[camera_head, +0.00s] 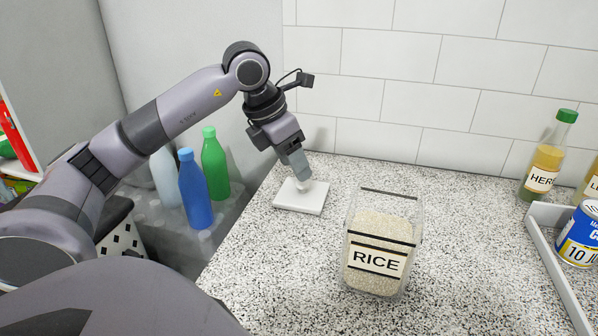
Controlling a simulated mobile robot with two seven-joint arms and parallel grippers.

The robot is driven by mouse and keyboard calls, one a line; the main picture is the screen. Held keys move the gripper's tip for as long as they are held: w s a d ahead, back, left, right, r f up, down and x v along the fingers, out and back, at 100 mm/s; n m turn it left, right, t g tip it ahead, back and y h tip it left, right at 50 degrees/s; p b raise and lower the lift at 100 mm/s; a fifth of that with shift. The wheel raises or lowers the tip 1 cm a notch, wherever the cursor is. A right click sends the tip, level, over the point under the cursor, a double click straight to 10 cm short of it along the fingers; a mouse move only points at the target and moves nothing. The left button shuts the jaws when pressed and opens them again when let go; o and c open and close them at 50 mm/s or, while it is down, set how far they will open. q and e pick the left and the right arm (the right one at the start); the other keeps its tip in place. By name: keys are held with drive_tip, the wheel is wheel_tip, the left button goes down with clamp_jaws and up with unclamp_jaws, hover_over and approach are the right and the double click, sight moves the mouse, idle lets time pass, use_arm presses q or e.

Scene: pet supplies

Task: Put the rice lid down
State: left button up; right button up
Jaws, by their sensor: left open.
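The rice lid (297,203) is a white square plate with a small pale knob on top. It lies flat on the speckled counter, left of the rice container. My left gripper (305,177) is directly above the lid, pointing down at the knob. It is open, and its fingertips hide part of the knob. The clear rice container (375,261), labelled RICE, stands upright on the counter with rice inside and its top uncovered. My right gripper is not in view.
A blue bottle (195,195) and a green bottle (214,160) stand left of the counter. A white tray (556,262) is at the right, near a blue can (579,240) and a herb bottle (547,160). The counter (465,225) between the container and tray is clear.

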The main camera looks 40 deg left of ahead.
use_arm(q)
drive_tip(key=v, duration=0.7)
drive_tip(key=shift+r+p, duration=0.3)
drive_tip(key=shift+p, duration=0.1)
drive_tip(key=shift+s, duration=0.15)
